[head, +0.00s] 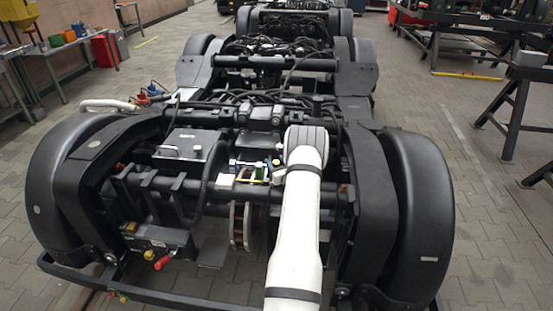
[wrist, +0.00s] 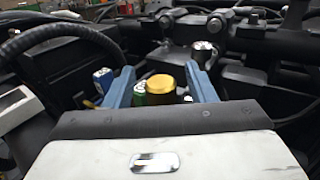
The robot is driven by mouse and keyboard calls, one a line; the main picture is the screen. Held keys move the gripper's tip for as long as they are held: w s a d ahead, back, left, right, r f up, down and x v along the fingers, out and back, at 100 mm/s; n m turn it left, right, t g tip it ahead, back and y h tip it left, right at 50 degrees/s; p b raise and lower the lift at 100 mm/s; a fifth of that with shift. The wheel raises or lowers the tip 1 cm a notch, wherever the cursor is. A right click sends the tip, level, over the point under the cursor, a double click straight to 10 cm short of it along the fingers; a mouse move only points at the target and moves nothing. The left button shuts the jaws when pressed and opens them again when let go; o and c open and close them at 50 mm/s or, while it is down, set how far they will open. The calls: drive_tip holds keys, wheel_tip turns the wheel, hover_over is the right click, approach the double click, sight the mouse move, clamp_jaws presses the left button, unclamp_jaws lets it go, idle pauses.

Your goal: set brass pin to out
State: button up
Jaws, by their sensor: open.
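The brass pin shows in the wrist view as a round gold top (wrist: 160,83) on a short upright body. My gripper (wrist: 159,68) is open, with one blue finger to the left of the gold top and the other to the right. I cannot tell whether either finger touches it. The lower part of the pin is hidden behind my gripper's pale body. In the head view my white arm reaches over the bogie frame, and the small parts by its end are too small to tell the pin for certain.
A green part (wrist: 140,92) stands just left of the gold top, and a blue part (wrist: 103,78) is outside the left finger. A silver-topped cylinder (wrist: 204,52) stands behind the right finger. A black hose (wrist: 50,30) curves at left. Black wheel covers (head: 72,170) flank the bogie.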

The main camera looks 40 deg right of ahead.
drive_tip(key=shift+x, duration=1.1)
clamp_jaws()
